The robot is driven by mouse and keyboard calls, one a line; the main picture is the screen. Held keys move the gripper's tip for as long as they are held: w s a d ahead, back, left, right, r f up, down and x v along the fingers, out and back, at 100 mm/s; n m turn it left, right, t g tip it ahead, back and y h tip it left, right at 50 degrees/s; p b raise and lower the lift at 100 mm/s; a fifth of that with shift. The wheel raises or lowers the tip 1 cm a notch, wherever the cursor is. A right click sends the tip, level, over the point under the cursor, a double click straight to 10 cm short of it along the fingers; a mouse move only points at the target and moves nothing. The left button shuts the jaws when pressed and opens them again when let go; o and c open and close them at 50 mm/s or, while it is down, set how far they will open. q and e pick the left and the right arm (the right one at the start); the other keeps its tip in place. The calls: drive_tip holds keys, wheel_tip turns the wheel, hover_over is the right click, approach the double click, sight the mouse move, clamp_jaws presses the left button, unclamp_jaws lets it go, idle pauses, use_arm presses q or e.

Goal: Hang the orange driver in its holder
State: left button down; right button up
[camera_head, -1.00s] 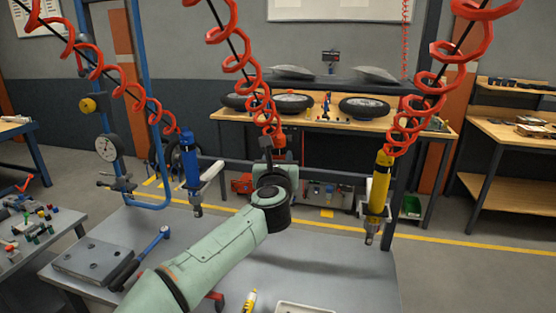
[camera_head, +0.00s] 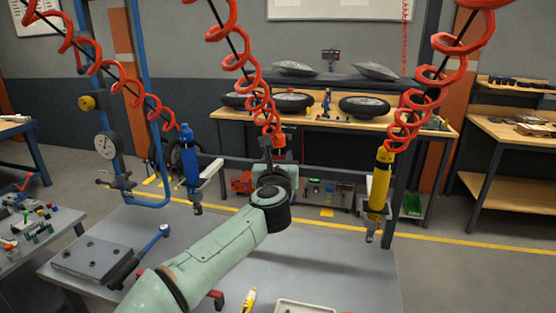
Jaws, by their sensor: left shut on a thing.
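My left gripper (camera_head: 268,150) is in the middle of the head view, beyond my green arm. It is shut on the orange driver (camera_head: 280,140), which hangs under the middle red coiled hose (camera_head: 262,100). Only a small orange part of the driver shows; my gripper and wrist hide the rest. Its holder cannot be made out and may be behind my arm. A blue driver (camera_head: 190,165) hangs upright at the left by a pale holder (camera_head: 211,172). A yellow driver (camera_head: 379,190) hangs upright at the right. My right gripper is not in view.
A grey worktop (camera_head: 330,265) lies below, mostly clear at the right. It bears a flat metal block (camera_head: 92,258), a blue-handled wrench (camera_head: 150,243), a yellow marker-like tool (camera_head: 249,300) and a pale tray (camera_head: 300,307). A dark rail and blue post (camera_head: 142,100) stand around the drivers.

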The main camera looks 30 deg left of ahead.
use_arm(q)
drive_tip(key=shift+f+b, duration=0.25)
drive_tip(key=shift+b, duration=0.1)
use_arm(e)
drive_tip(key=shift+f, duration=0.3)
use_arm(q)
drive_tip(key=c, duration=0.5)
unclamp_jaws()
drive_tip(key=shift+f, duration=0.15)
drive_tip(key=shift+s+d, duration=0.15)
drive_tip(key=shift+s, duration=0.1)
drive_tip(key=b+v, duration=0.3)
drive_tip(key=v, duration=1)
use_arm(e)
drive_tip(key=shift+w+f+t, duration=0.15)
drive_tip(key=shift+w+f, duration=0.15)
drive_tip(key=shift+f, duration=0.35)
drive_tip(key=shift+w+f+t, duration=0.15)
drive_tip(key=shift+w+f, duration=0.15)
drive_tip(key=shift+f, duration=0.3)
use_arm(q)
drive_tip(key=shift+w, duration=0.1)
